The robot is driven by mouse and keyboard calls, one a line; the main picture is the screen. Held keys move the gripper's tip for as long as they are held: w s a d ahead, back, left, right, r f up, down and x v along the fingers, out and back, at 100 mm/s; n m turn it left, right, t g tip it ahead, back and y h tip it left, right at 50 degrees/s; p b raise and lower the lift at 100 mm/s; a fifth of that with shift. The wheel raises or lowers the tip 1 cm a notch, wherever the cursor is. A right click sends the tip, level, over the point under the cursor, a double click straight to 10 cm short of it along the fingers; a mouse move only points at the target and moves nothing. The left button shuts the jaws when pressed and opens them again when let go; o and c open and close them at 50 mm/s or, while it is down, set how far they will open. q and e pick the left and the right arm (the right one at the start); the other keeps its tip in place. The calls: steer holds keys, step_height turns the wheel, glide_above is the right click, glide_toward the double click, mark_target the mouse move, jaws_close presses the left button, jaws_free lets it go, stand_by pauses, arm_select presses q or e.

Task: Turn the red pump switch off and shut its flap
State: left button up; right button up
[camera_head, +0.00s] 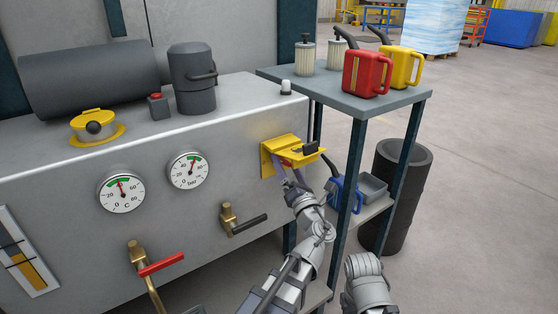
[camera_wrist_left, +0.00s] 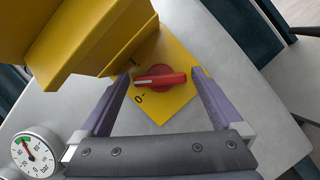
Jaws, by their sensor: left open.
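The red pump switch (camera_wrist_left: 160,79) is a round knob with a white-marked bar, on a yellow plate (camera_wrist_left: 172,108) with I and 0 marks. In the left wrist view its bar lies nearly level, the white line to the left; I cannot tell which mark it indicates. The yellow flap (camera_wrist_left: 90,40) stands open beside the switch and fills the upper left. In the head view the flap (camera_head: 302,154) juts from the machine's front. My left gripper (camera_wrist_left: 160,88) is open, its purple fingers on either side of the knob; contact is unclear. My right gripper is not in view.
Two gauges (camera_head: 188,170) and a brass valve with a black handle (camera_head: 244,218) are left of the switch. A shelf stand (camera_head: 350,100) with red and yellow cans is close on the right. A dark bin (camera_head: 398,200) stands behind it.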

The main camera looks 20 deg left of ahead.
arm_select(q)
steer(key=shift+c, duration=0.2)
steer(key=c, duration=1.1)
steer(key=shift+n, duration=0.3)
steer(key=n+y, duration=0.1)
steer(key=n, duration=0.1)
steer(key=n+y+b, duration=0.1)
steer(key=shift+w+d+f+n+g, duration=0.1)
steer(key=shift+w+n+g, duration=0.05)
steer(key=shift+n+g, duration=0.25)
steer(key=n+g+y+b, duration=0.1)
steer(key=n, duration=0.2)
steer(key=shift+y, duration=0.3)
steer(key=shift+n+g+y, duration=0.6)
steer(key=shift+n+y, duration=0.1)
steer(key=shift+n, duration=1.4)
